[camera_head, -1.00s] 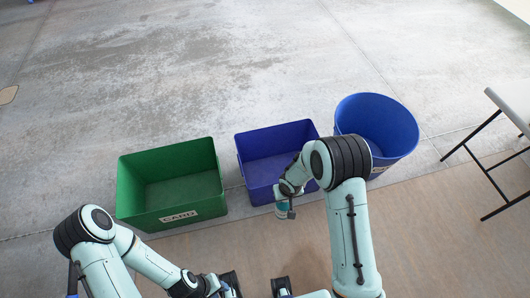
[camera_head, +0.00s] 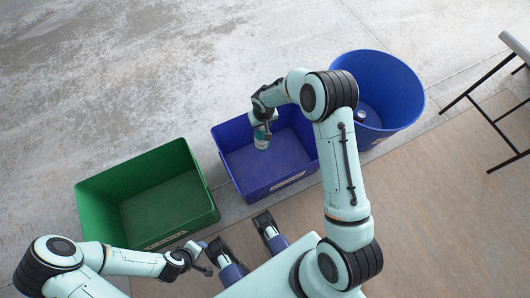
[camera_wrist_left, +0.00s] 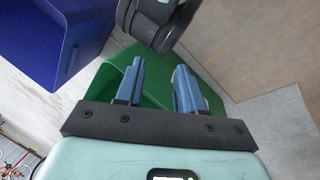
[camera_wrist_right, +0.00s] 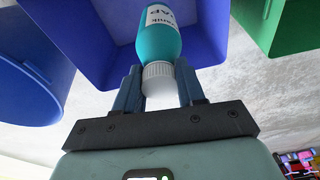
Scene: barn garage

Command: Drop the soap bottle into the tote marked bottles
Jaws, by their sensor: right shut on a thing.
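The soap bottle (camera_head: 261,142) is teal with a white label; in the right wrist view the bottle (camera_wrist_right: 158,42) shows its white cap between the fingers. My right gripper (camera_head: 263,126) is shut on it at the cap end and holds it over the opening of the blue rectangular tote (camera_head: 226,138). That tote's front label is too small to read. My left gripper (camera_head: 207,257) is low, beside the green tote; in the left wrist view its fingers (camera_wrist_left: 160,85) are apart with nothing between them.
A green tote (camera_head: 85,215) stands left of the blue tote, its label unreadable now. A round blue bin (camera_head: 420,105) with a small pale item inside stands to the right. A table with thin black legs (camera_head: 480,115) is at the far right. Open concrete floor lies behind.

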